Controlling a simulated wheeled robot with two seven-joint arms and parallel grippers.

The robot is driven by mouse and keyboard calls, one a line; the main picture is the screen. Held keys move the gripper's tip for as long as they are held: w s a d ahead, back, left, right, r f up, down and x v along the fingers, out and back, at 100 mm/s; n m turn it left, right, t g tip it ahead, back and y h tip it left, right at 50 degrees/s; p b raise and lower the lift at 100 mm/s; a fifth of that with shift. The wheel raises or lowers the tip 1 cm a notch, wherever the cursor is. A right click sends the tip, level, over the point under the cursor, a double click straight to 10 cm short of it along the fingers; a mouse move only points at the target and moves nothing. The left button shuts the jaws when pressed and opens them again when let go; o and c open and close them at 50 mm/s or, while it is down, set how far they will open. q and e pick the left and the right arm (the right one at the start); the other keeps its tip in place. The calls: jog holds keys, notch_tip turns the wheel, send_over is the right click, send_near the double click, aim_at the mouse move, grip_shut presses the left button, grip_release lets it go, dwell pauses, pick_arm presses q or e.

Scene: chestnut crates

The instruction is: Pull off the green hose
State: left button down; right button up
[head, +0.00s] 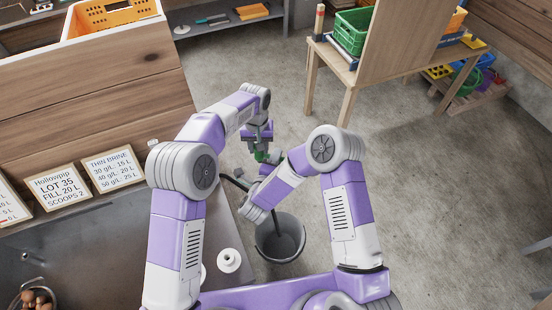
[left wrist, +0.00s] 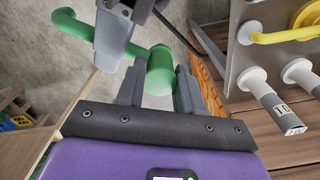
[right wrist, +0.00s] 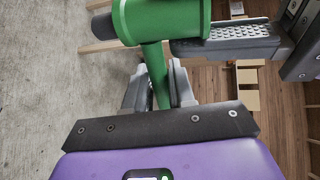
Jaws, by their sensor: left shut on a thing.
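The green hose shows in the left wrist view as a thick green cylinder (left wrist: 159,75) with thinner green arms. My left gripper (left wrist: 158,85) is shut on the cylinder. The same green hose (right wrist: 165,18) fills the top of the right wrist view, with a dark end at its left. Its thin stem runs down between the close fingers of my right gripper (right wrist: 158,85), which looks shut on it. In the head view only a small green bit (head: 261,156) shows between the two arms; the rest is hidden by them.
A grey bucket (head: 298,224) stands on the floor below my right forearm. A bench (head: 95,250) with label cards and a white bottle (head: 229,260) is at the left. A wooden table (head: 340,75) with a green crate stands behind. Open floor lies to the right.

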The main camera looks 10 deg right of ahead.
pick_arm(q)
jog(key=c, duration=0.6)
grip_release()
jog(key=shift+c, duration=0.2)
jog(key=shift+r, duration=0.15)
jog(key=shift+r, duration=3.9)
